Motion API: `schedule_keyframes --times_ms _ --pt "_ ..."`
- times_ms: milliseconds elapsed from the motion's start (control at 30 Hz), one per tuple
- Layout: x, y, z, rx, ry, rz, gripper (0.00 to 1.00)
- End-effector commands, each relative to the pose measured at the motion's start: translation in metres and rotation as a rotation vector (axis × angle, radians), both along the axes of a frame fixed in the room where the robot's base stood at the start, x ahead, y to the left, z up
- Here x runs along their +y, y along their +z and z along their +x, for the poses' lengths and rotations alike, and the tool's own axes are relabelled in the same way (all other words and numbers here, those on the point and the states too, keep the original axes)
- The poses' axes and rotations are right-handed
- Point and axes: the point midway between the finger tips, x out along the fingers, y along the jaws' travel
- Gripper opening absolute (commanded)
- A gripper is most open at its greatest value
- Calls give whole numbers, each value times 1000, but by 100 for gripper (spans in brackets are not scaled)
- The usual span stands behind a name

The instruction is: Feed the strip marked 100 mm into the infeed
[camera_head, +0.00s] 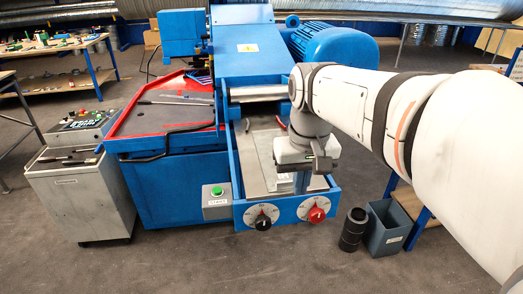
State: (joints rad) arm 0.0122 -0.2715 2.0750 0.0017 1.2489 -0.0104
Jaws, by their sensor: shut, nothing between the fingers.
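My gripper (302,183) points down over the right part of the blue-framed infeed tray (237,185) at the front of the blue machine. Its fingers are shut with nothing seen between them. A flat grey metal surface (256,165) lies in the tray, left of my gripper. I cannot tell whether it is a loose strip or the tray's bed. No 100 mm marking is readable in this view. My gripper and arm hide the tray's right side.
A black knob (263,223), a red knob (316,215) and a green button (217,191) are on the machine's front. A black cylinder (353,230) and a grey bin (388,228) stand on the floor at right. A grey control cabinet (80,195) stands left.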

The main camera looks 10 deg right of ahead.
Motion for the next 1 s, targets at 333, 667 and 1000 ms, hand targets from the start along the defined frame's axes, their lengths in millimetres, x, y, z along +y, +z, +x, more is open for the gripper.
schedule_keyframes --times_ms 333,667,1000 --pt "1 24 36 92 -6 0 0" --pt "0 -37 35 96 -7 0 0" --pt "0 -69 61 91 -7 0 0"
